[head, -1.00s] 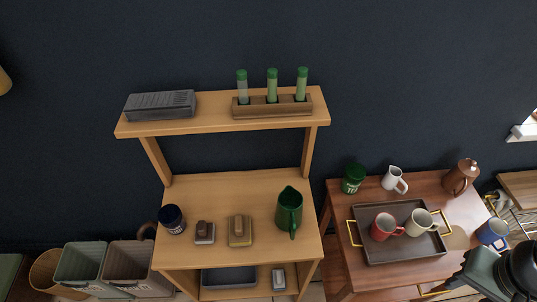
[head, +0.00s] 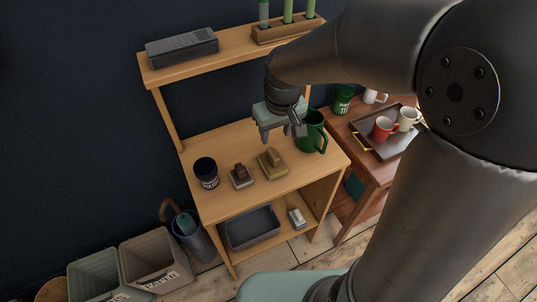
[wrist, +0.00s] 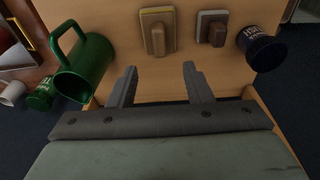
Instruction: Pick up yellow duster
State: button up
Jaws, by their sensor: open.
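The yellow duster (head: 272,166), a block with a yellowish base and a brown wooden handle on top, lies on the wooden desk top between a smaller duster and a green pitcher. It also shows in the wrist view (wrist: 157,31), at the top, beyond my fingertips and roughly in line with the gap between them. My gripper (head: 283,134) is open and empty, above the desk and apart from the duster. In the wrist view its two fingers (wrist: 160,75) point toward the duster with bare desk between them.
The smaller brown-and-grey duster (head: 241,177) and a dark jar (head: 206,172) stand to the left. The green pitcher (head: 312,133) stands close to the right of my gripper. An upper shelf (head: 232,57) holds a grey box (head: 182,47) and a tube rack (head: 285,30).

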aim_at(273, 153)
jog(key=f, duration=0.3)
jog(key=w+f, duration=0.1)
jog(key=f, duration=0.7)
jog(key=shift+w+a+f+p, duration=0.1)
jog(key=shift+w+a+p, duration=0.2)
jog(key=shift+w+p, duration=0.1)
grip_shut()
